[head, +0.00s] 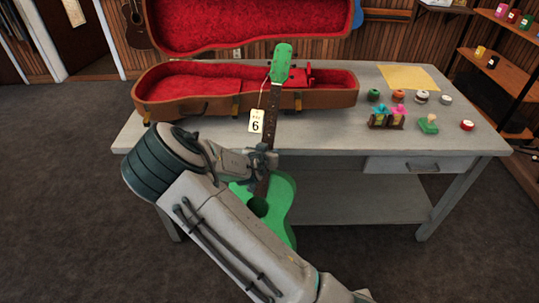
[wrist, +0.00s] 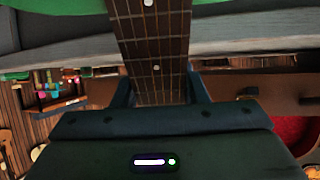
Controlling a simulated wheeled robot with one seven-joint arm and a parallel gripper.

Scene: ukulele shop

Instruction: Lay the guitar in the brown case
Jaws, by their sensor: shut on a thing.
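A green guitar (head: 278,198) hangs upright in front of the table, its green headstock (head: 282,62) up and its body below the tabletop edge. A tag with a 6 (head: 256,121) hangs from its neck. My gripper (head: 264,158) is shut on the lower part of the neck, near the body. The wrist view shows the dark fretted neck (wrist: 152,50) between the two fingers. The brown case (head: 190,108) lies open on the table behind the guitar, its lid raised and its lining red. The neck and headstock hide part of the case. My arm covers part of the guitar's body.
The grey table (head: 330,145) has a drawer at the right and a lower shelf. A yellow sheet (head: 407,78), several small round tins, two figurine-like items (head: 388,117) and a green stamp-like item (head: 429,124) occupy its right side. Shelves (head: 500,70) stand at far right.

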